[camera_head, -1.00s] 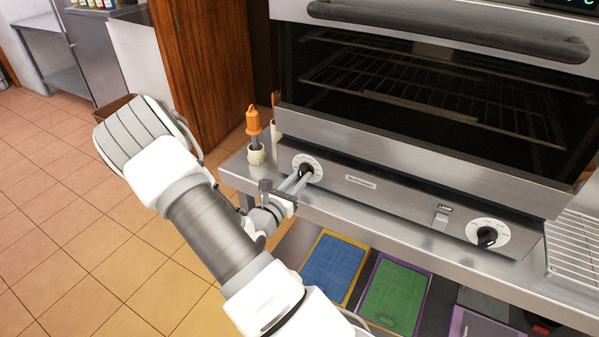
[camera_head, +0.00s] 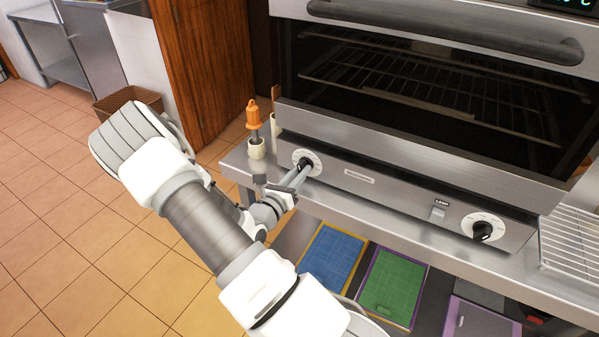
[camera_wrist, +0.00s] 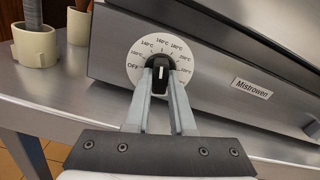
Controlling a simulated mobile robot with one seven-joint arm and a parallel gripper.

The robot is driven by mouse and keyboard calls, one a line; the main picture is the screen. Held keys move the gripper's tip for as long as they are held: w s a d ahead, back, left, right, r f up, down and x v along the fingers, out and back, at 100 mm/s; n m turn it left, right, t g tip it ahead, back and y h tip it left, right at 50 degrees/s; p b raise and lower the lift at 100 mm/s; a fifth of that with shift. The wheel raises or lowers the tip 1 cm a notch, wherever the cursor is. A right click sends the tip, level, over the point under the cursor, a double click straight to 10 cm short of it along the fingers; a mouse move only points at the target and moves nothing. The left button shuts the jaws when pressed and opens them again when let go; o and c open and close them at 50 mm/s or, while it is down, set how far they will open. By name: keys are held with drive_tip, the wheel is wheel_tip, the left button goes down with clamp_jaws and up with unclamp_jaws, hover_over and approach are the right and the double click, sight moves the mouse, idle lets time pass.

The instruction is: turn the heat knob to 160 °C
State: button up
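The heat knob (camera_wrist: 160,68) is black with a white pointer line and sits on a round white dial (camera_wrist: 136,60) with OFF at left and temperature marks around the top and right. It also shows at the left end of the front panel in the head view (camera_head: 308,163). The pointer is roughly upright in the wrist view, towards the marks at the top; small print makes the exact mark hard to read. My gripper (camera_wrist: 161,75) has one finger on each side of the knob, close against it, and appears shut on it. The fingers hide the lower dial.
A second knob (camera_head: 482,231) and a small switch (camera_head: 438,213) are on the right of the panel. An orange-handled tool (camera_head: 254,118) stands in a cream holder (camera_head: 257,149) left of the grill. Coloured boards (camera_head: 394,285) lie under the counter.

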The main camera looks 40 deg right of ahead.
drive_tip(key=o, duration=0.5)
drive_tip(key=shift+c, duration=0.2)
drive_tip(key=shift+a, duration=0.15)
drive_tip(key=v, duration=1.7)
drive_tip(key=shift+b, duration=0.35)
drive_tip(key=shift+s+a, duration=0.1)
drive_tip(key=shift+s, duration=0.05)
